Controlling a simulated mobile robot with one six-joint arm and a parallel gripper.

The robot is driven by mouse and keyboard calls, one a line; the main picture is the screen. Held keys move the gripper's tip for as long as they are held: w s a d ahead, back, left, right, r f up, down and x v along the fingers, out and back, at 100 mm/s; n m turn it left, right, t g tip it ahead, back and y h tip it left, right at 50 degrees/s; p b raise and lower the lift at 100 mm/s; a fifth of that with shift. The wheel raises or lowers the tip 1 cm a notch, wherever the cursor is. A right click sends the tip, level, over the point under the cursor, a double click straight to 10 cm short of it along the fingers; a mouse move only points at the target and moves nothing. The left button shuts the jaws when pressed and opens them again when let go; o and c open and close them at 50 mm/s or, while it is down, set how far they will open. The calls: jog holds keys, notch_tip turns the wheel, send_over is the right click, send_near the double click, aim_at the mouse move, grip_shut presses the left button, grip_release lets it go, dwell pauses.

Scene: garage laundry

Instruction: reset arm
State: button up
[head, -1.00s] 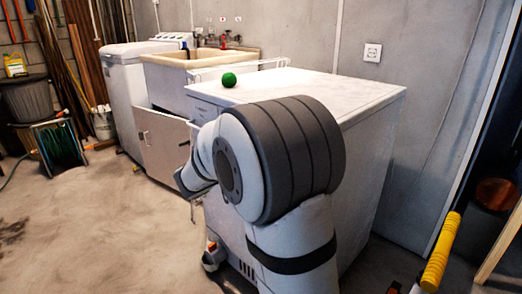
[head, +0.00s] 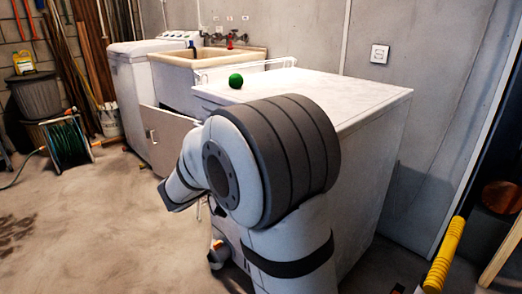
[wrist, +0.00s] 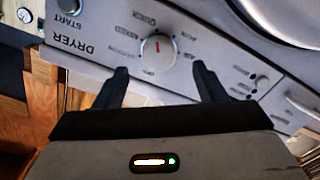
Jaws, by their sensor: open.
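My gripper (wrist: 160,76) is open in the wrist view, its two dark fingers apart with nothing between them. Behind the fingers is a dryer control panel (wrist: 95,42), seen upside down, with a round dial (wrist: 158,50) that has a red mark. In the head view my arm bends in front of a white cabinet-like appliance (head: 370,170). The forearm points down to the left. The gripper's fingers cannot be made out there.
A green ball (head: 236,81) rests on the appliance's top. Behind it are a utility sink (head: 175,80) and a white washer (head: 125,80). A green hose reel (head: 66,142) stands at the left. A yellow cylinder (head: 445,255) is at the lower right. The left floor is mostly clear.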

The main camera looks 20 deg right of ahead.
jog(key=shift+v, duration=1.15)
